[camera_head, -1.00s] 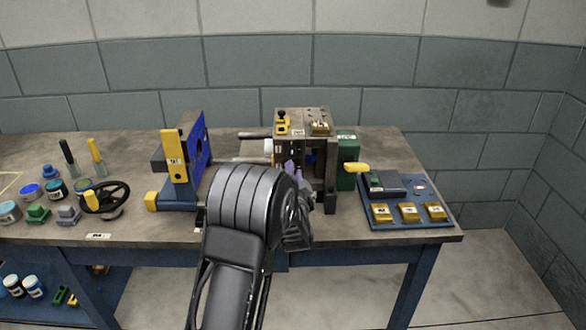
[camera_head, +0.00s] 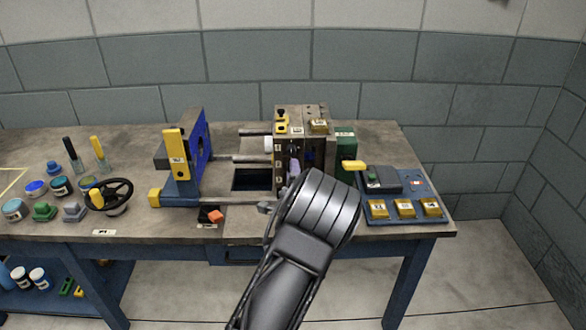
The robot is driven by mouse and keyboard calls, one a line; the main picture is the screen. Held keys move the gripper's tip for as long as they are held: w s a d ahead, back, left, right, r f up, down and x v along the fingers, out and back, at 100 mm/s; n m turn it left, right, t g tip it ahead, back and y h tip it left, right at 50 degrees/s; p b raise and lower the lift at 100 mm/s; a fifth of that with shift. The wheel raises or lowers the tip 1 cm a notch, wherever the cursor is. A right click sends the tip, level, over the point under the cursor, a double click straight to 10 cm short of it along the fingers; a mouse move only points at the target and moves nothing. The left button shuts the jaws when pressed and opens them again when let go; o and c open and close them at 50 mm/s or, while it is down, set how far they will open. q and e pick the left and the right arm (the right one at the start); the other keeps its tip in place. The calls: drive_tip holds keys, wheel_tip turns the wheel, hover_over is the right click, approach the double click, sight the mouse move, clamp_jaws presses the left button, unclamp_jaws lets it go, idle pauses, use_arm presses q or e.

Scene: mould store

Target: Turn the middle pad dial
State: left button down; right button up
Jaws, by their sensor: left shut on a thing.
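A steel mould block (camera_head: 317,118) stands at the back of the bench, with a column of small pale marks (camera_head: 278,164) on its left plate. I cannot pick out the middle pad dial for certain. A purple piece (camera_head: 295,167) shows in the block's front. My left gripper (camera_head: 268,207) is low in front of the block, mostly hidden behind my own wrist. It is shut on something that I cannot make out. My right gripper is not in view.
A blue tray (camera_head: 385,221) at the right holds three yellow labelled blocks. A blue plate (camera_head: 203,141) with a yellow lever (camera_head: 174,157) stands left of the mould, joined by bars. A handwheel (camera_head: 109,197), pots and a black-and-orange item (camera_head: 213,215) are further left.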

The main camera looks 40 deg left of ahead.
use_arm(q)
drive_tip(key=shift+m, duration=0.7)
drive_tip(key=c, duration=1.2)
unclamp_jaws()
drive_tip(key=v, duration=0.8)
drive_tip(key=shift+f, duration=0.1)
